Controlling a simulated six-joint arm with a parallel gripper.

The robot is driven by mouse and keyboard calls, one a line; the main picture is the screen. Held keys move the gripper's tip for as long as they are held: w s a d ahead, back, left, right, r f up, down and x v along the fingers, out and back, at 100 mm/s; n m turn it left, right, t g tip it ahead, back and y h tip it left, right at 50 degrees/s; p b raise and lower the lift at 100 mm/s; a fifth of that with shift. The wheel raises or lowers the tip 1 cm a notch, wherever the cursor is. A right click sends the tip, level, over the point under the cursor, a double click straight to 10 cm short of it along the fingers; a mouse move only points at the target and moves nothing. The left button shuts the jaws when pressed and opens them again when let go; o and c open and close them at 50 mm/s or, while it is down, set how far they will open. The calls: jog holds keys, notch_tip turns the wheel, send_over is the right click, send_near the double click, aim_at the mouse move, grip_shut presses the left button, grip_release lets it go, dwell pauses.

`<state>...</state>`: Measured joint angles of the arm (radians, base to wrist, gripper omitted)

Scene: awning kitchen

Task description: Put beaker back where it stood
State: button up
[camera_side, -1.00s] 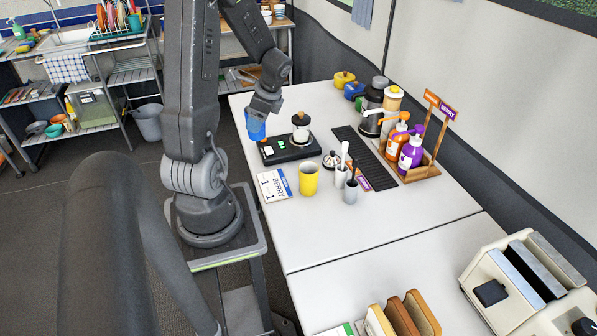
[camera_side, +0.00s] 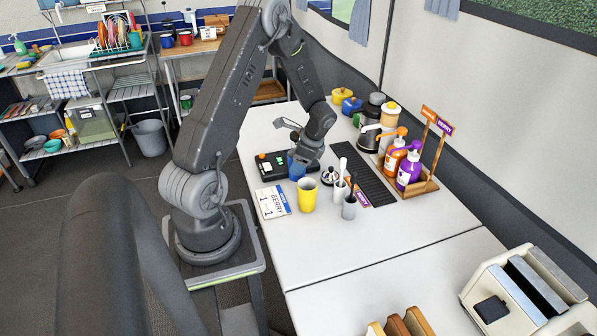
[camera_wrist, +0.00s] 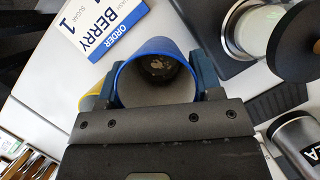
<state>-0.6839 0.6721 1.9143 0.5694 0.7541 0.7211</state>
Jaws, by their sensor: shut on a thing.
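The blue beaker (camera_side: 297,169) is between the fingers of my gripper (camera_side: 302,165), which is shut on it. In the side view it is low by the front right part of the black scale (camera_side: 268,166); I cannot tell whether it touches anything below. In the wrist view I look into the open mouth of the beaker (camera_wrist: 153,92), with a finger on each side of it; its inside is dark with pale specks at the bottom. A yellow cup (camera_side: 307,195) stands nearer the camera and is mostly hidden behind the beaker in the wrist view (camera_wrist: 95,100).
An order card (camera_side: 272,202) lies left of the yellow cup. White and grey holders (camera_side: 349,208) stand to its right, before a black slatted mat (camera_side: 372,178) and pump bottles (camera_side: 408,168). A pale jar with a dark knob (camera_wrist: 258,35) shows in the wrist view.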

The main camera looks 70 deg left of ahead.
jog(key=shift+f, duration=1.9)
jog(key=shift+f, duration=0.1)
jog(key=o, duration=0.7)
jog(key=shift+o, duration=0.2)
jog(key=v, duration=1.3)
jog(key=d+r+n+t, duration=0.2)
jog(key=d+r+t, duration=0.2)
jog(key=d+r, duration=0.85)
jog(key=s+d+r+n+t+h, duration=0.1)
jog(key=s+d+r+t, duration=0.1)
jog(key=s+d, duration=0.3)
jog(key=s+d+r+n+t+h, duration=0.1)
jog(key=s+d+r+n+t, duration=0.1)
jog(key=s+d, duration=0.4)
jog(key=d+r+t, duration=0.1)
jog(key=d+r, duration=0.1)
jog(key=d, duration=0.1)
jog(key=shift+s+d+r+n+h, duration=0.2)
jog(key=shift+d+n+h, duration=0.1)
jog(key=shift+d, duration=0.1)
